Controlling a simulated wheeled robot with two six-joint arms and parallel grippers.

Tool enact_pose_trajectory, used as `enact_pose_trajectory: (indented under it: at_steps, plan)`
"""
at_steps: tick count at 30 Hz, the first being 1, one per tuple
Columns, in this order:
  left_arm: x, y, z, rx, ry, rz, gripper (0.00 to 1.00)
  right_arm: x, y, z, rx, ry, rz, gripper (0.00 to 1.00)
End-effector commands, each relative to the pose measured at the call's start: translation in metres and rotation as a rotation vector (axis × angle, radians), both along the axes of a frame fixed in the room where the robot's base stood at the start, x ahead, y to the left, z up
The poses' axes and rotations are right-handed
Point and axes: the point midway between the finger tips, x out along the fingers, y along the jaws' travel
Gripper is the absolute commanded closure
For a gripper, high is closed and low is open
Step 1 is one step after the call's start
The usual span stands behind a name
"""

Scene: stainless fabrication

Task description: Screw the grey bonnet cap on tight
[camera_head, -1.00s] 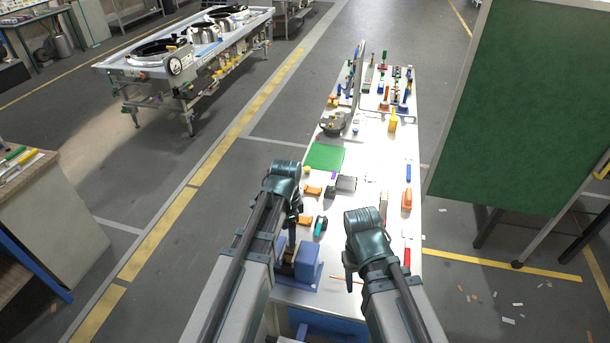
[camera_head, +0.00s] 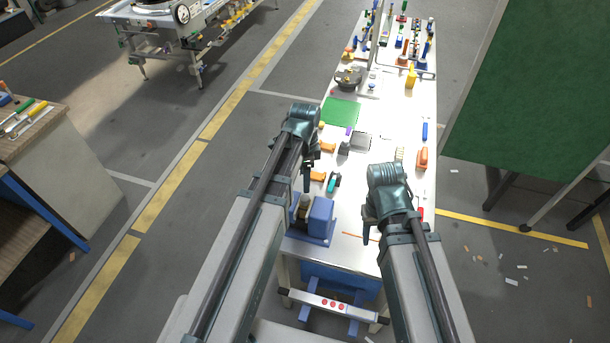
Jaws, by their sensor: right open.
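A blue fixture (camera_head: 320,219) stands at the near left of the white workbench. A small tan or brass-coloured part (camera_head: 304,203) shows at its left side, partly hidden by my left arm. I cannot make out the grey bonnet cap for certain; it is too small or hidden. My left gripper (camera_head: 308,180) points down just beyond the blue fixture, and its fingers are too small to read. My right gripper (camera_head: 369,215) is open, pointing down over the bench to the right of the blue fixture, apart from it.
The workbench (camera_head: 388,122) holds a green mat (camera_head: 341,111), a grey pad (camera_head: 361,141), a teal-and-black tool (camera_head: 334,182), orange-handled items and a dark round bowl (camera_head: 348,78). A green board (camera_head: 530,85) stands at the right. A thin orange rod (camera_head: 360,238) lies near the front edge.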

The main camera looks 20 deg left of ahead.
Motion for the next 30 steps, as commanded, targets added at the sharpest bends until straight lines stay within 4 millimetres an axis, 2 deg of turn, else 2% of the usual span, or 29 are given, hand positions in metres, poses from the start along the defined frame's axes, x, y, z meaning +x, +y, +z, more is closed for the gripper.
enact_pose_trajectory:
  at_steps: [1, 3, 18, 22, 30]
  plan:
    - [0.000, 0.000, -0.015, 0.000, 0.000, 0.000, 0.25, 0.000, 0.000, -0.015, 0.000, -0.001, -0.001, 0.50]
    - [0.000, 0.000, -0.026, 0.000, 0.000, 0.000, 0.25, 0.000, 0.000, -0.026, 0.000, -0.001, -0.002, 0.50]
    - [0.000, 0.000, -0.093, 0.000, 0.000, 0.000, 0.25, 0.000, 0.000, -0.093, -0.001, -0.002, 0.009, 0.50]
    - [0.000, 0.000, -0.099, 0.000, 0.000, 0.000, 0.25, 0.000, 0.000, -0.099, -0.002, -0.001, 0.012, 0.50]
    - [0.000, 0.000, -0.098, 0.000, 0.000, 0.000, 0.25, 0.000, 0.000, -0.098, -0.002, -0.001, 0.012, 0.50]
